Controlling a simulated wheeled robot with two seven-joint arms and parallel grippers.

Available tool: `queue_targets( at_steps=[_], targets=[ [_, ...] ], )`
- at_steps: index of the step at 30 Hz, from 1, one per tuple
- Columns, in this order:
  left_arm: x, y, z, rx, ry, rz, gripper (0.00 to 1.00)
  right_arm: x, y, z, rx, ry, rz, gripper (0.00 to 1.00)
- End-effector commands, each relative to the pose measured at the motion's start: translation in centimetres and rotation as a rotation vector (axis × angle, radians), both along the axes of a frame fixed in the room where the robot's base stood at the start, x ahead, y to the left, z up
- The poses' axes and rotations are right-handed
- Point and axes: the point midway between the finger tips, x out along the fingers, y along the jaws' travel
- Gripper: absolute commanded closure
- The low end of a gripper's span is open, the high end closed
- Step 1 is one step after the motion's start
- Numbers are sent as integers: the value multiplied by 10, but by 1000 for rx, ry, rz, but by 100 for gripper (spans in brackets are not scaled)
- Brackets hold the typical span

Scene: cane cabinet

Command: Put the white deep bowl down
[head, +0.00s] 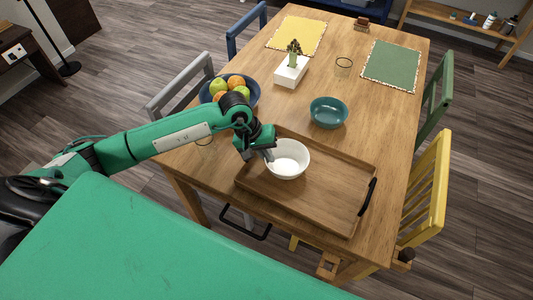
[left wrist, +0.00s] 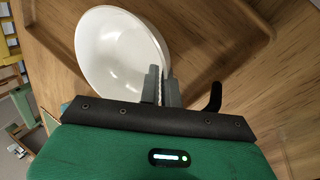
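The white deep bowl (head: 290,160) is upright at the back left part of the wooden tray (head: 325,200). I cannot tell whether its base touches the tray or is slightly above it. My left gripper (head: 268,153) is at the bowl's left side. In the left wrist view, the bowl (left wrist: 118,50) fills the upper left, and the fingers of my left gripper (left wrist: 162,80) are closed with the bowl's rim between them. My right gripper is not in view.
A teal bowl (head: 328,112) stands behind the tray. A blue fruit bowl (head: 254,92) is behind my left wrist. The tray's front right is bare. A yellow chair (head: 431,190) is at right.

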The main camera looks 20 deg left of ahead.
Motion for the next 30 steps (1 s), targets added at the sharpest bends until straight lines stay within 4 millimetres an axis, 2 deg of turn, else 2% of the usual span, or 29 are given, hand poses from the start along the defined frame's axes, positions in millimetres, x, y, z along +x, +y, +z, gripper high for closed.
queue_targets(
  at_steps=[7,9,11,23,27,30],
  targets=[
    [1,0,-3,-1,-1,0,100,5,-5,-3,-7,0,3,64],
    [0,0,-2,1,0,0,84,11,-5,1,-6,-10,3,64],
    [0,0,-2,1,0,0,74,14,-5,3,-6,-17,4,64],
    [0,0,3,0,0,1,74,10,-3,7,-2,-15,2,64],
    [-2,11,22,4,-6,0,74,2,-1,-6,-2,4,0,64],
    [-5,20,43,4,-4,0,74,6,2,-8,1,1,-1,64]
  ],
)
